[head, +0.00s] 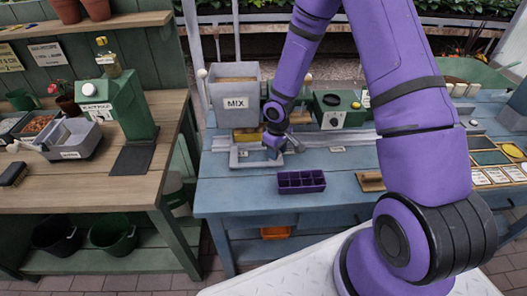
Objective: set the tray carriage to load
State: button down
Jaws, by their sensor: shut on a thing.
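The tray carriage (240,160) appears as a light grey frame on the blue bench, at the left part of a long metal rail (350,137). It stands just in front of the grey hopper marked MIX (236,102). My purple gripper (272,151) is down at the carriage's right side and shut on part of it, apparently its handle. The fingertips are small and partly hidden by the wrist. Small labels (337,149) lie along the bench by the rail, too small to read. A purple compartment tray (301,181) sits on the bench in front, apart from the carriage.
A green box with a black knob (338,108) stands behind the rail. A yellow block (249,134) is below the hopper. A small wooden piece (370,181) lies right of the purple tray. A wooden potting bench (125,180) stands left. The blue bench's front left is clear.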

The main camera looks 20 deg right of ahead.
jog(key=s+d, duration=0.5)
jog(key=d, duration=1.2)
jog(key=s+d, duration=0.6)
jog(key=d, duration=1.1)
jog(key=s+d, duration=0.5)
jog(key=d, duration=1.2)
jog(key=shift+s, duration=0.3)
jog(key=shift+r, duration=0.1)
jog(key=c, duration=0.7)
grip_release()
jog(key=shift+d, duration=0.1)
jog(key=shift+c, duration=0.2)
jog(key=shift+r, duration=0.1)
notch_tip(320, 180, up, 10)
jog(key=shift+r, duration=0.25)
